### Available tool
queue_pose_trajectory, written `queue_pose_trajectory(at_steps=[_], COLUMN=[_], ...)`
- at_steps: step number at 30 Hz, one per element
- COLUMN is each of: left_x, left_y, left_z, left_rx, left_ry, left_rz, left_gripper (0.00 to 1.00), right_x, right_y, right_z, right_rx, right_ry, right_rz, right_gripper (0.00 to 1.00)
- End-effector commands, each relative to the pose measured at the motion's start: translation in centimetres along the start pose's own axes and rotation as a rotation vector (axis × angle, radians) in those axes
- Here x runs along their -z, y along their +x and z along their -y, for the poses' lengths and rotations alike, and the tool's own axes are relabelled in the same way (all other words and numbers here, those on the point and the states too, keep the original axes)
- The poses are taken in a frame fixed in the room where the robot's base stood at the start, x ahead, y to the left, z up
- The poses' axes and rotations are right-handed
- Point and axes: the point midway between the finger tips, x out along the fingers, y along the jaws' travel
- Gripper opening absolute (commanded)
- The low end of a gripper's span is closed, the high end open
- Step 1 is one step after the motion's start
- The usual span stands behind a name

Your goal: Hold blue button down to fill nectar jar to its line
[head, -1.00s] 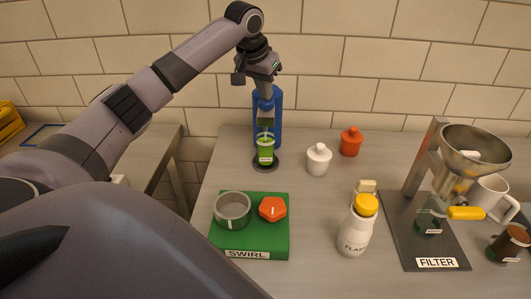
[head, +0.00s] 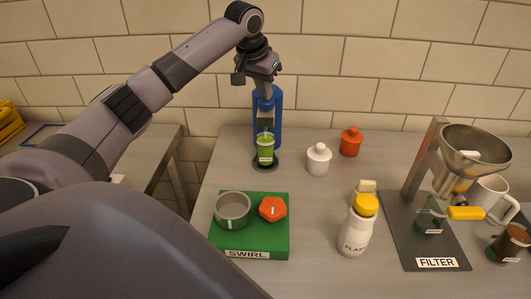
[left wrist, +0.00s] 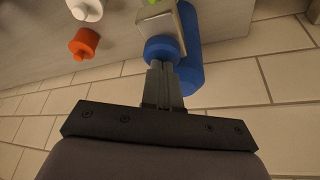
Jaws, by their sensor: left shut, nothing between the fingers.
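The blue dispenser (head: 277,118) stands at the back of the counter against the tiled wall. The nectar jar (head: 265,151), clear with green liquid and a small pale label, stands upright beneath its spout on a dark round base. The green fills most of the jar; I cannot make out its line. My left gripper (head: 265,97) is shut and points down over the dispenser. In the left wrist view its closed fingertips (left wrist: 160,68) meet the round blue button (left wrist: 161,48) and seem to touch it; how far it is pressed I cannot tell. My right gripper is not in view.
A green SWIRL board (head: 262,240) holds a grey cup (head: 233,208) and an orange piece (head: 273,208). A white lidded pot (head: 318,160), a red one (head: 350,142) and a yellow-capped flask (head: 356,232) stand to the right. A FILTER stand (head: 400,225) with a funnel is at far right.

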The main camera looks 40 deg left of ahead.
Motion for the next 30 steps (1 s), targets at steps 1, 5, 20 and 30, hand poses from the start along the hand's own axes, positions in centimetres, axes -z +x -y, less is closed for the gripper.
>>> queue_pose_trajectory(at_steps=[1,5,20,30], left_x=[-0.1,-0.1,1.9,2.1], left_y=[0.1,0.1,-4.4,-4.9], left_z=[0.0,0.0,-0.1,0.0], left_rx=[0.000,0.000,-0.001,0.000], left_ry=[0.001,0.001,0.000,0.000], left_rz=[0.004,0.003,-0.001,0.000], left_gripper=[0.00,0.00,0.00,0.00], right_x=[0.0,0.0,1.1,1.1], right_y=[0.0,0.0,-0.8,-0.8], right_z=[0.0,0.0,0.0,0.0], right_rx=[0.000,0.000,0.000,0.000], right_ry=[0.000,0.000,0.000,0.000], right_rz=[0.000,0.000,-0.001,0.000], right_gripper=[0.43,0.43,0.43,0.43])
